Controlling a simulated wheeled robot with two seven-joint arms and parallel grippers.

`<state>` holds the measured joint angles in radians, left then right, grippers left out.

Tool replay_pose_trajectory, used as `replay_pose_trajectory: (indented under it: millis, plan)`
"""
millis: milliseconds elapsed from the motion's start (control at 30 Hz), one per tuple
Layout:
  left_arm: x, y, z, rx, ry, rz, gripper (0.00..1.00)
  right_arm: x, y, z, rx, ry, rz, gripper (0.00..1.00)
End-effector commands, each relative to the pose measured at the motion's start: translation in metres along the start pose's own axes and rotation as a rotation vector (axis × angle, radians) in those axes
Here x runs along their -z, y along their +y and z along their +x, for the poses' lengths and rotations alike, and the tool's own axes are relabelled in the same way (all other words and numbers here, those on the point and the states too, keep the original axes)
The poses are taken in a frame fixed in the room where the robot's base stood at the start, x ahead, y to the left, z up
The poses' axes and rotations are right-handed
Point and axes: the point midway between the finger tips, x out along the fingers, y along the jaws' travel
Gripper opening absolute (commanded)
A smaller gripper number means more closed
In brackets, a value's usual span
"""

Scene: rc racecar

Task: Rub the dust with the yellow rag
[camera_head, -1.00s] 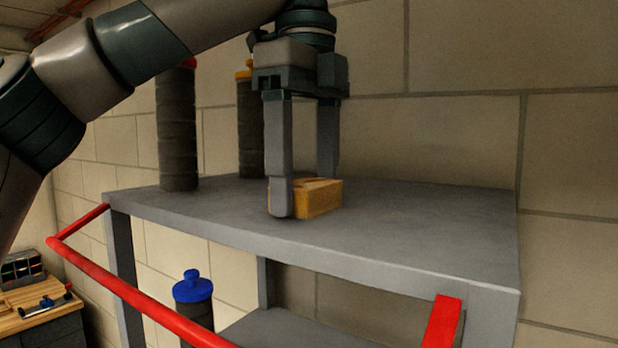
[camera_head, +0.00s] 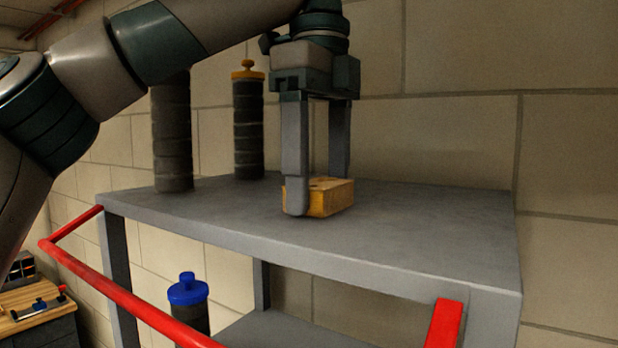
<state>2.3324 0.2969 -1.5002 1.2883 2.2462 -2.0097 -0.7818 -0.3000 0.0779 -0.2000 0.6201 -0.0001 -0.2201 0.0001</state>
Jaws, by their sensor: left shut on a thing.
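The yellow rag (camera_head: 330,197) shows as a yellow-orange block on the grey top of the shelf cart (camera_head: 420,222). My left gripper (camera_head: 318,195) points down from above with its fingers on either side of the rag. It is shut on the rag, at or just above the cart top; I cannot tell if the rag touches it. I cannot make out distinct dust on the grey surface. My right gripper is not in view.
A dark bottle (camera_head: 172,135) and a yellow-capped bottle (camera_head: 248,120) stand at the back left of the top. A blue-capped bottle (camera_head: 188,300) is below. A red rail (camera_head: 120,290) runs along the left side. The right part of the top is clear.

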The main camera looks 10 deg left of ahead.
Motion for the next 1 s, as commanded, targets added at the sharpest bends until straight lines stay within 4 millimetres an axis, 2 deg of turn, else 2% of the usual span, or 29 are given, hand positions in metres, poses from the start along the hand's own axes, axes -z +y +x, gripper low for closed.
replay_pose_trajectory:
  millis: [233, 733, 1000]
  plan:
    - [0.015, 0.0, -0.001, 0.0, 0.001, 0.001, 0.48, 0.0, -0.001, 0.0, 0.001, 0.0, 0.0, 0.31]
    - [0.019, 0.0, -0.001, 0.001, 0.0, 0.0, 0.48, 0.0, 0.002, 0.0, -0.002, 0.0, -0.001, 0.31]
    - [0.037, 0.0, 0.001, 0.0, 0.0, 0.001, 0.48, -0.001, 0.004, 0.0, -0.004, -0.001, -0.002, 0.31]
